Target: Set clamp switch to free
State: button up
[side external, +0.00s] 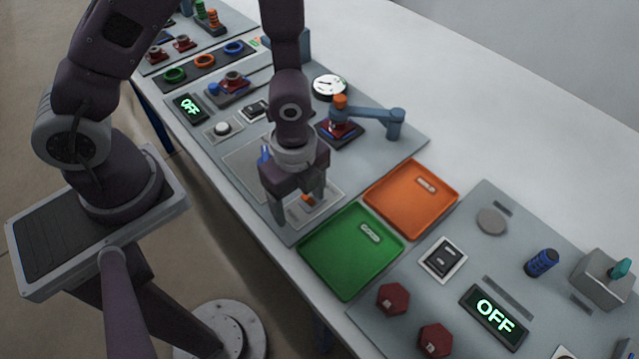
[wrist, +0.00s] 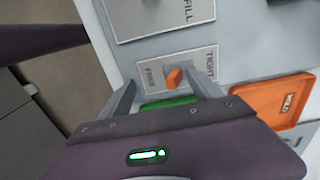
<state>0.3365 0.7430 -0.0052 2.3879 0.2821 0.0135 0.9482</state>
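The clamp switch is a small orange lever (wrist: 174,78) on a grey plate between a FREE label (wrist: 152,77) and a TIGHT label (wrist: 211,63) in the wrist view. I cannot tell for sure which label it leans to. In the side view the orange lever (side external: 307,199) shows partly between my fingers. My gripper (side external: 301,208) is open and points down over the switch panel. In the wrist view, the fingers of my gripper (wrist: 164,92) stand apart on either side of the lever, with nothing held; contact with the lever is not visible.
A green tray (side external: 337,287) and an orange tray (side external: 377,212) lie just right of the panel. A blue arm fixture with an orange knob (side external: 395,124) stands behind, near a round white dial (side external: 330,87). A FILL plate (wrist: 165,15) lies beside the switch.

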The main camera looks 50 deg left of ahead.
notch_tip(320, 180, up, 6)
jog(key=shift+r, duration=0.2)
jog(key=a+r+n+t, duration=0.1)
jog(key=a+r+n, duration=0.25)
jog(key=r, duration=0.25)
jog(key=a+r+n+t, duration=0.2)
jog(key=r+n, duration=0.2)
jog(key=r, duration=0.2)
jog(key=s+a+r+n+t, duration=0.2)
jog(key=s+a+r+n, duration=0.1)
jog(key=s+r+n, duration=0.5)
notch_tip(320, 180, up, 2)
jog(key=shift+s+r+n+t, duration=0.3)
jog(key=shift+s+n, duration=0.1)
jog(key=shift+n, duration=0.85)
